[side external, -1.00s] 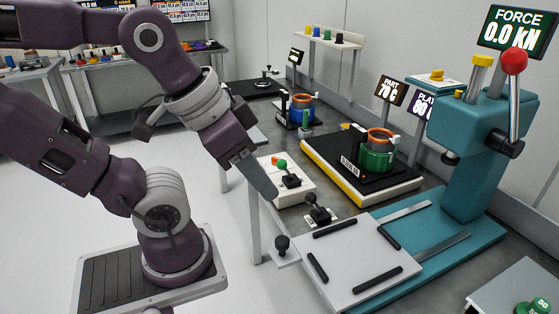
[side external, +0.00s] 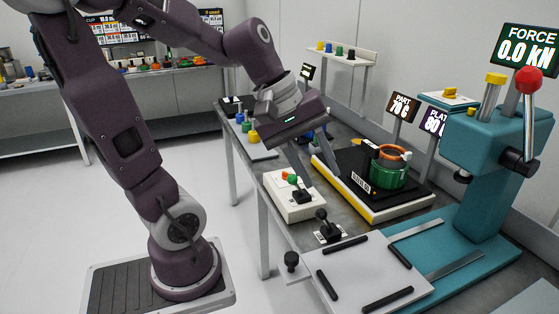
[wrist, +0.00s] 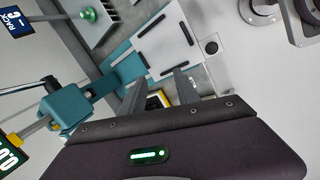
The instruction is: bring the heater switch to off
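The switch box (side external: 280,205) is white, with a black lever switch (side external: 302,196) and a green and an orange knob or lamp on top. It stands at the front edge of the bench, left of the black hot plate (side external: 345,180). My gripper (side external: 318,176) points down just above and behind the box in the side view, its fingers apart and empty. In the wrist view my gripper (wrist: 158,92) also shows two separated fingers. The lever's exact setting is too small to read, and the box is not clearly visible in the wrist view.
A green and orange stator part (side external: 382,166) sits on the hot plate. A second black lever (side external: 324,224) stands nearer the teal press (side external: 480,185). Displays (side external: 402,107) stand behind. A white fixture plate (side external: 365,275) lies in front. The floor at left is clear.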

